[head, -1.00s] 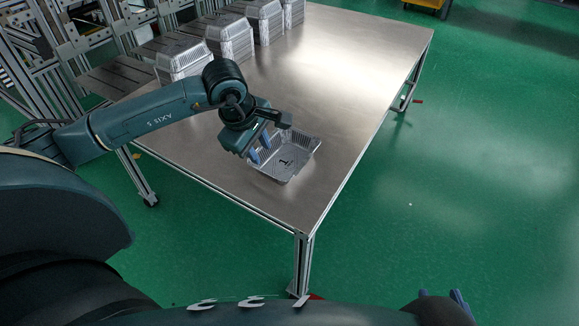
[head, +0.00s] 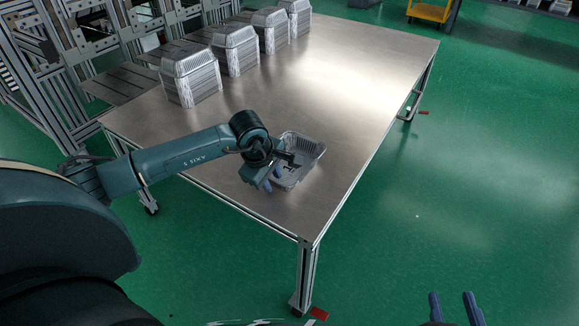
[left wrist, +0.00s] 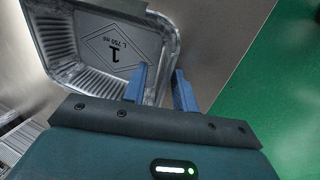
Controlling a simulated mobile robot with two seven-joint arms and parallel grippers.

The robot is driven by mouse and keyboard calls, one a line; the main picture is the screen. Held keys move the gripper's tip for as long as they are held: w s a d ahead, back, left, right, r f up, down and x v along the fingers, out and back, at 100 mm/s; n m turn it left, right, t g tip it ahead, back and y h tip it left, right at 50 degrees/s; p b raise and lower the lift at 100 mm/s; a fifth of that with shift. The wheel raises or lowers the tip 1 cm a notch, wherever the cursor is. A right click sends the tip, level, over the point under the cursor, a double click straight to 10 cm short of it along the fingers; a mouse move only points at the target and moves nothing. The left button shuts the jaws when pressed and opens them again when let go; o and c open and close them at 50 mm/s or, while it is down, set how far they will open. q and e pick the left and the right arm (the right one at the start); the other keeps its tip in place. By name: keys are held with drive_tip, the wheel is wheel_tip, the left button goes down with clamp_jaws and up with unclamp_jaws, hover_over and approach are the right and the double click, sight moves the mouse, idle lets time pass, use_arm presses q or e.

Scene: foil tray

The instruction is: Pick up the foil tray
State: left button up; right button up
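The foil tray (head: 306,146) is a shallow silver open tray lying upright near the table's near right edge. In the left wrist view the tray (left wrist: 85,35) shows its ribbed walls and a printed "1" on its floor. My left gripper (head: 275,180) is at the tray's near side, covering part of it in the head view. In the left wrist view its two blue fingers (left wrist: 160,88) are apart, one over the tray's inside and one outside, with the wall between them. Contact cannot be told. My right gripper (head: 455,306) is open and empty over the floor at the lower right.
The metal table (head: 350,90) has clear room beyond and left of the tray. Several stacks of foil trays, the nearest one (head: 192,82), line its far left side. A metal frame (head: 60,90) stands left. A yellow cart (head: 428,12) is far off on the green floor.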

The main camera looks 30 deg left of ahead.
use_arm(q)
drive_tip(key=shift+f, duration=0.4)
idle(0.3)
drive_tip(key=shift+c, duration=0.3)
clamp_jaws()
